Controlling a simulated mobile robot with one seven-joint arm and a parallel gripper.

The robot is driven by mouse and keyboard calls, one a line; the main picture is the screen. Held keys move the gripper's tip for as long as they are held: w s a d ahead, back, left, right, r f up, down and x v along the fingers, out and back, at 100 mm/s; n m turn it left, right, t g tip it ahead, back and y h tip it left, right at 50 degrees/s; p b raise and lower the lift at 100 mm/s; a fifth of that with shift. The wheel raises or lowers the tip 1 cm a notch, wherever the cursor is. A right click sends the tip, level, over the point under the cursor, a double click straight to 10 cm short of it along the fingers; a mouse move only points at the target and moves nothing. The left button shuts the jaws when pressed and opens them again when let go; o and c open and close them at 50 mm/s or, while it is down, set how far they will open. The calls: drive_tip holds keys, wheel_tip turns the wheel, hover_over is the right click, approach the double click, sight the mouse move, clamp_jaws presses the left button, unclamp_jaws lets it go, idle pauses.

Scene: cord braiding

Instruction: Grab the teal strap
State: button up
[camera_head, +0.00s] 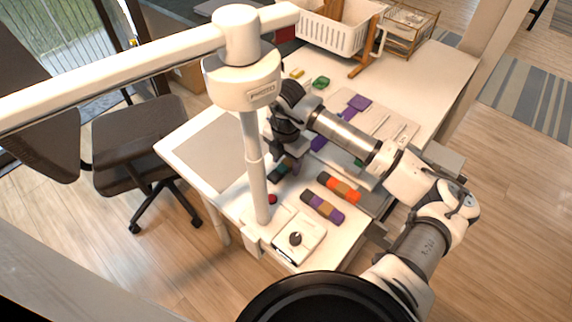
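A small dark teal piece (276,174) lies on the white table under my gripper, beside a brownish part. I cannot tell for sure whether it is the teal strap. My gripper (284,154) points down just above it, at the end of my arm reaching in from the right. The fingers are dark and small here, so I cannot tell whether they are open or touching the piece. The gripper and wrist hide part of this area. A green piece (321,82) lies farther back on the table.
An orange and brown strip (339,187) and a purple and brown strip (322,207) lie nearer on the table (430,75). Purple pieces (357,103) lie behind my arm. A white basket (335,33) stands at the back. A white post (254,165) rises at the front left.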

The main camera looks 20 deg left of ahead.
drive_tip(key=c, duration=0.9)
drive_tip(key=shift+c, duration=0.3)
drive_tip(key=shift+r, duration=0.2)
